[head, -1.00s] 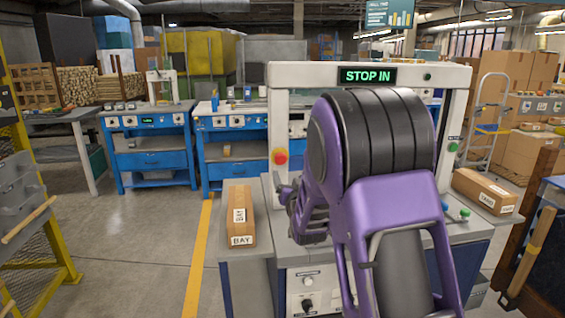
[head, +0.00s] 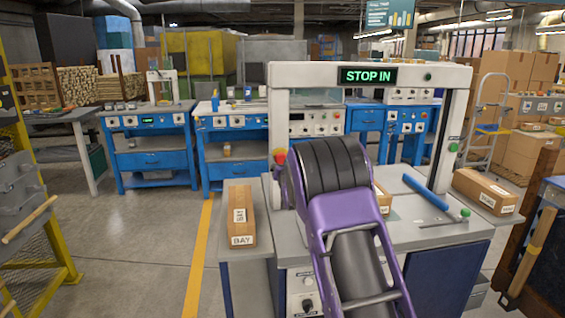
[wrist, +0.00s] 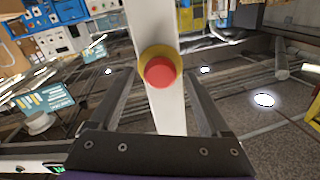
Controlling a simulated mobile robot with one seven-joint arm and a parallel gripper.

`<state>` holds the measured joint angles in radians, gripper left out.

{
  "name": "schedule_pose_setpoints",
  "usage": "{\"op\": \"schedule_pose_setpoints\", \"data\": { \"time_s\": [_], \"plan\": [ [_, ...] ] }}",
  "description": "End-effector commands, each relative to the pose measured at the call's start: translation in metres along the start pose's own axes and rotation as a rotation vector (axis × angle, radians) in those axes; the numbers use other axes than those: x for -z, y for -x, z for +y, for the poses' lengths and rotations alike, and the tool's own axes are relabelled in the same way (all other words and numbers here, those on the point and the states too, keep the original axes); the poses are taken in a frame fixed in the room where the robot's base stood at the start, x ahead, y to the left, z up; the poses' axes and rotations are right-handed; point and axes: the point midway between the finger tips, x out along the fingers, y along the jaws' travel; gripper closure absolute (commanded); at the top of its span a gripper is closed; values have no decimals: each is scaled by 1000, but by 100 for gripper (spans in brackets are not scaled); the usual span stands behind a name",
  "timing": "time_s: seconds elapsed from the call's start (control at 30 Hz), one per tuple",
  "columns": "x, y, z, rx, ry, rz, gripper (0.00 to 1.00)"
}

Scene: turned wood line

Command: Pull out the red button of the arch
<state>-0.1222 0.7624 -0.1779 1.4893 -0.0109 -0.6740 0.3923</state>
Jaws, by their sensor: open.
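The arch (head: 370,75) is a white frame over a grey bench, with a lit "STOP IN" display (head: 368,76) on its top bar. My gripper (wrist: 158,78) is open, with one finger on each side of the button and visible gaps to both. Whether the fingertips reach past the button's face is unclear. The gripper is hidden behind my arm in the head view.
A long box marked BAY (head: 240,215) lies on the left side shelf, and another box (head: 487,190) lies at the right. A blue roller (head: 426,192) and a box (head: 383,198) are on the arch's bench. A green button (head: 453,147) is on the right post.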

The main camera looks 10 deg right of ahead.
Motion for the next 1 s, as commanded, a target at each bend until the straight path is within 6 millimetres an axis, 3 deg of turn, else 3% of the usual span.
{"op": "schedule_pose_setpoints", "data": {
  "time_s": [0.17, 0.63, 1.0],
  "plan": [
    [0, 0, 0, 0, 0, 0, 19],
    [0, 0, 0, 0, 0, 0, 100],
    [0, 1, 0, 0, -1, 0, 100]
  ]
}}
